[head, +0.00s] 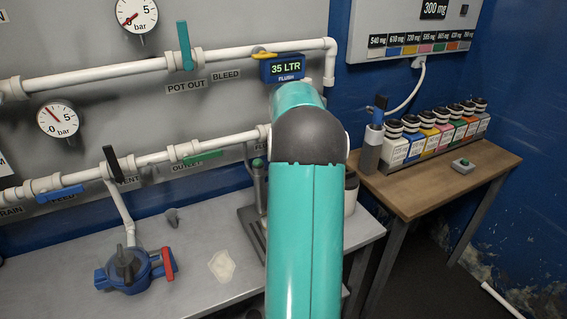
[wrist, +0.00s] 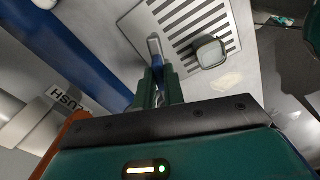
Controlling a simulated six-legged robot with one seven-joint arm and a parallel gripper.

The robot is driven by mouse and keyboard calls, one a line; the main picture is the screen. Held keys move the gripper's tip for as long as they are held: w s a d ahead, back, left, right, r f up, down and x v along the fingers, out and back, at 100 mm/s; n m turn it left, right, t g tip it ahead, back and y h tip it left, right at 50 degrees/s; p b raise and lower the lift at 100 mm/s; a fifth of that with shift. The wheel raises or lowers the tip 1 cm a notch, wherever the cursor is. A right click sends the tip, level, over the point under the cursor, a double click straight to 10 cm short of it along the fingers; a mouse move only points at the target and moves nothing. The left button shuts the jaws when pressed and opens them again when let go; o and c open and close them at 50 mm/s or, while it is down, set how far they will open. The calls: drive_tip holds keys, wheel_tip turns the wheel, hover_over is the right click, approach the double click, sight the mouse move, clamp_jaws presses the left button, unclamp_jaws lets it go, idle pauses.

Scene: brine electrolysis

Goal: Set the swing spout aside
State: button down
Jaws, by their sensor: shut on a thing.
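In the wrist view my gripper (wrist: 158,80) is shut on a narrow piece with a grey tip and blue part, which looks like the swing spout (wrist: 155,46). Its tip points away from my gripper, over the slotted drain plate (wrist: 138,24). How far it extends between the fingers is hidden. A squat grey vessel with a pale top (wrist: 210,52) stands on the plate, to the right of the spout. In the head view my teal arm covers my gripper and the spout. The blue FLUSH meter (head: 287,69) reads 35 LTR above my arm.
White pipes with coloured valve handles (head: 185,46) run along the wall panel. A blue pump-like unit (head: 136,270) and a pale patch (head: 222,266) are on the grey bench (head: 190,290). At right, a wooden table (head: 430,190) carries several coloured-label bottles (head: 433,139).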

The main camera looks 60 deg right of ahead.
drive_tip(key=shift+r, duration=0.1)
drive_tip(key=c, duration=1.5)
unclamp_jaws()
wheel_tip(320, 180, up, 14)
drive_tip(key=shift+f, duration=0.1)
